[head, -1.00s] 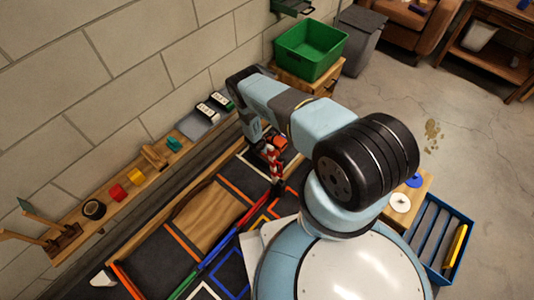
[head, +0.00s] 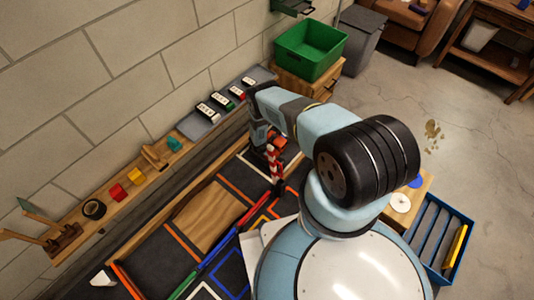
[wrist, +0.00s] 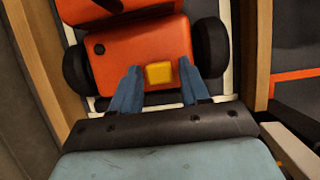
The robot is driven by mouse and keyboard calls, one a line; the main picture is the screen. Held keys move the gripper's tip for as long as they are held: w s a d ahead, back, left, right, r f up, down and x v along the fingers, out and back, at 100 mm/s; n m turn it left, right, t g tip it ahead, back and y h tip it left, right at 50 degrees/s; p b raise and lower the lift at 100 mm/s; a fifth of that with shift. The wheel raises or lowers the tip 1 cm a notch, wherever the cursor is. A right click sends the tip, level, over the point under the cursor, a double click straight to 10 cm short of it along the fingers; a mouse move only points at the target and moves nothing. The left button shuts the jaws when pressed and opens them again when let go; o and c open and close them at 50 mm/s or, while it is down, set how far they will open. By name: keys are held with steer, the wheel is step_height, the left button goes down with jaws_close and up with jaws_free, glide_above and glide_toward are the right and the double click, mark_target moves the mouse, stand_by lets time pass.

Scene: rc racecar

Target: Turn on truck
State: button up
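The truck (wrist: 140,50) is orange with black wheels and fills the upper part of the wrist view. A yellow button (wrist: 159,73) sits on its near end. My gripper (wrist: 160,88) is open, with one blue finger on each side of the button and a gap between finger and button on both sides. I cannot tell whether the fingertips touch the truck. In the head view my arm's end hangs over the mat near the wall and partly hides the red-orange parts there.
A wooden shelf (head: 100,222) with small coloured blocks runs along the wall on the left. A green bin (head: 311,50) stands behind my arm. A blue crate (head: 440,235) is at the right. In the wrist view, wooden edges (wrist: 257,50) lie on both sides of the truck.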

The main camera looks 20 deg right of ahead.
jaws_close()
stand_by(0.3)
steer(key=shift+w+d, duration=0.3)
steer(key=shift+d, duration=0.35)
steer(key=shift+w+d, duration=0.25)
steer(key=shift+d, duration=0.35)
steer(key=shift+w, duration=0.15)
steer(key=shift+a, duration=0.15)
steer(key=shift+o, duration=1.2)
jaws_free()
steer(key=shift+r, duration=0.1)
